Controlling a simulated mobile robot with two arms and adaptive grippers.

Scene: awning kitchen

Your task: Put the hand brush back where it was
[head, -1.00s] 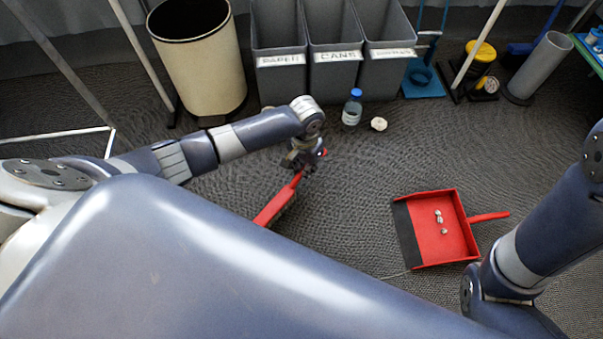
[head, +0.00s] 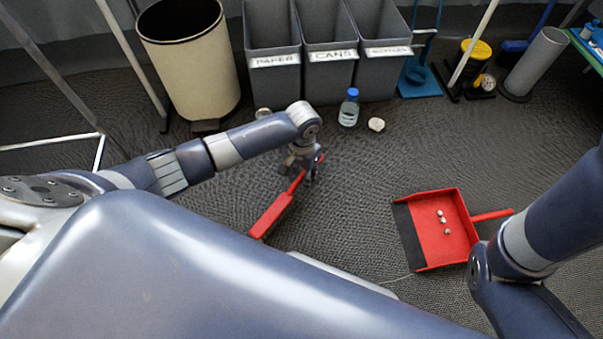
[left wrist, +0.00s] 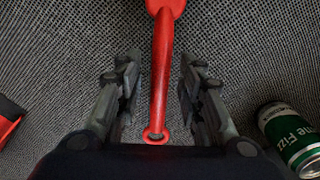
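The red hand brush (head: 271,216) is on or close to the dark carpet, its head toward my body and its handle under my left gripper (head: 305,172). In the left wrist view the brush handle (left wrist: 161,75) runs between the two fingers of my left gripper (left wrist: 159,90). The fingers are apart, with a gap on each side of the handle; its ring end lies near the palm. The brush head is mostly cut off there. My right gripper is out of view; only part of the right arm shows.
A red dustpan (head: 462,255) holds three small pale lumps. A bottle (head: 349,108) and a whitish lump (head: 376,125) stand before the grey bins (head: 275,85). A beige bin (head: 190,70) is at the back left. A green can (left wrist: 292,135) lies close by my left gripper.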

